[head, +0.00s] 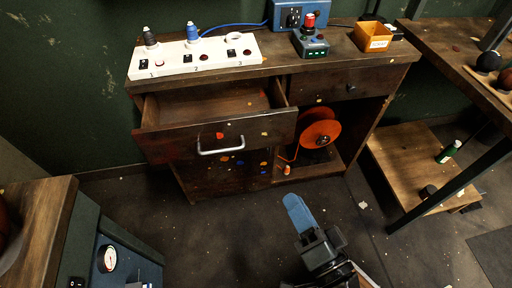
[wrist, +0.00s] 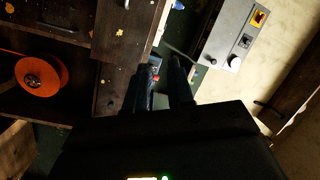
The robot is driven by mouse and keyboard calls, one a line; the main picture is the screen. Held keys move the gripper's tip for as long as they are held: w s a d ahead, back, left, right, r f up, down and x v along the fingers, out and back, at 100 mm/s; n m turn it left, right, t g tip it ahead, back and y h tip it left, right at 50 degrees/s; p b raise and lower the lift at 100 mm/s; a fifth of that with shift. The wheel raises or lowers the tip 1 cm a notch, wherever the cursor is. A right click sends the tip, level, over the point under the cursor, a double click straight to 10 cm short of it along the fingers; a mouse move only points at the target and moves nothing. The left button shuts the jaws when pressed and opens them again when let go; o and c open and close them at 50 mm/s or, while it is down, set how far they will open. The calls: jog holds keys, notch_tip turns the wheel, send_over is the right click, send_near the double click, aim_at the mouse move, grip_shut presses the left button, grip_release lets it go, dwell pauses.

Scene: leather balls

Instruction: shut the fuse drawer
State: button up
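The wooden cabinet (head: 345,77) has its left drawer (head: 180,143) pulled well out, with its inside showing and looking empty. It is the only drawer seen open; no label reading fuse is legible. Its paint-spotted front carries a pale bar handle (head: 220,147). The right drawer (head: 350,86) is shut. My gripper (head: 298,212) is in front of the cabinet, to the right of and nearer than the open drawer, touching nothing. In the wrist view my gripper (wrist: 160,68) shows two dark fingers apart with an empty gap between them.
An orange reel (head: 318,130) stands in the open bay under the right drawer. A white socket strip (head: 195,58) and an orange box (head: 372,36) are on top. A machine with a gauge (head: 108,258) stands front left; a low wooden shelf (head: 405,175) is right. Floor before the cabinet is mostly clear.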

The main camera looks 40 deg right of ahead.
jog(key=w+f+m+h, duration=0.1)
jog(key=w+f+m, duration=0.1)
jog(key=w+m, duration=0.1)
jog(key=w+d+f+m+g+h+b, duration=0.1)
jog(key=w+f+m, duration=0.1)
jog(key=w+f, duration=0.1)
jog(key=w+f+m+g+h, duration=0.1)
jog(key=w+f+m, duration=0.2)
jog(key=shift+w+d+m+h+b, duration=0.15)
jog(key=shift+d+m+h+b, duration=0.1)
jog(key=shift+m+h+b, duration=0.1)
grip_shut()
jog(key=p, duration=0.1)
send_near(254, 135)
jog(key=x, duration=0.6)
jog(key=shift+w+d, duration=0.25)
jog(key=shift+w, duration=0.1)
jog(key=b+x, duration=0.1)
jog(key=x, duration=1.4)
jog(key=shift+w+d+f+b, duration=0.1)
jog(key=shift+w+d+b, duration=0.05)
jog(key=shift+w+b, duration=0.2)
jog(key=shift+w+d, duration=0.1)
jog(key=shift+d, duration=0.05)
